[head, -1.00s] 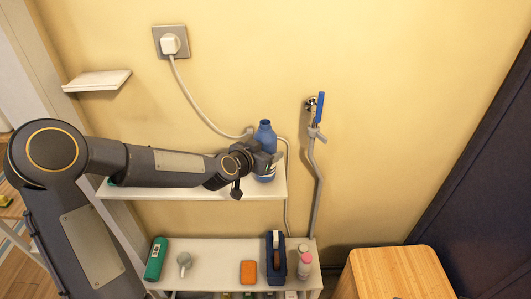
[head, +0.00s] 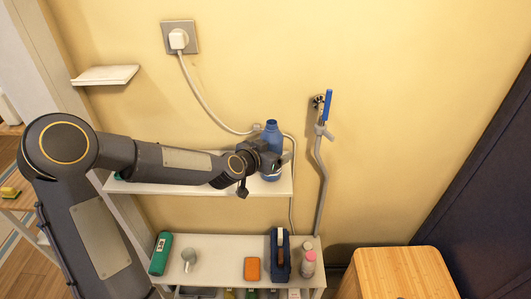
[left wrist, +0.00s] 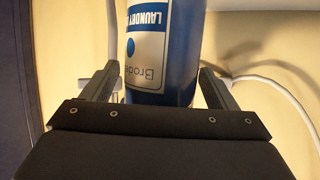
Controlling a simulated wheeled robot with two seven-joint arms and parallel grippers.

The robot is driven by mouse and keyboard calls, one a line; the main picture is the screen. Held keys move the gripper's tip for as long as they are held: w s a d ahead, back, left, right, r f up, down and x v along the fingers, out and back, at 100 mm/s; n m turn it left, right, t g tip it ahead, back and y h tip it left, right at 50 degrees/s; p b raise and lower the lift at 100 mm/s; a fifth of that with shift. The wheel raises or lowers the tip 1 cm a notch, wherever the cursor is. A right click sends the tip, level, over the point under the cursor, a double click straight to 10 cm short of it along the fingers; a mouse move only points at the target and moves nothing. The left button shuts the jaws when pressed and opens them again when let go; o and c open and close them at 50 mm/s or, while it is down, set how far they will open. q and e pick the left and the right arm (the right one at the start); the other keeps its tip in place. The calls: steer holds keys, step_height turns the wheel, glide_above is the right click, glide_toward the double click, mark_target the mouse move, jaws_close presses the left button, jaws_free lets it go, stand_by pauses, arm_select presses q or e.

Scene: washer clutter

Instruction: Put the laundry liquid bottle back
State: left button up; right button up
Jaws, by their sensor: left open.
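The blue laundry liquid bottle (head: 271,136) stands upright on the right part of the upper white shelf (head: 215,187). My left gripper (head: 270,160) is at the bottle's lower half, and its hand hides part of the bottle in the head view. In the left wrist view the bottle (left wrist: 172,45), with its white and blue label upside down, stands between the two open fingers of the gripper (left wrist: 157,88). A gap shows on each side of the bottle. My right gripper is not in view.
The lower shelf (head: 215,250) holds a green bottle (head: 161,253), a grey cup (head: 189,259), an orange block (head: 252,269), a dark blue tape dispenser (head: 280,255) and a small pink-capped bottle (head: 308,263). A tap with a hose (head: 320,165) is right of the upper shelf. A wooden-topped box (head: 402,272) stands at lower right.

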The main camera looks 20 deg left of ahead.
arm_select(q)
steer(key=shift+s+a+r+b, duration=0.15)
steer(key=shift+s+b, duration=0.15)
steer(key=v, duration=1.1)
steer(key=s+n+g, duration=0.5)
steer(key=s+g, duration=0.2)
steer(key=s, duration=1.8)
steer(key=shift+s+f+p, duration=0.25)
steer(key=shift+f+p, duration=0.1)
steer(key=shift+f, duration=0.15)
steer(key=shift+a, duration=0.15)
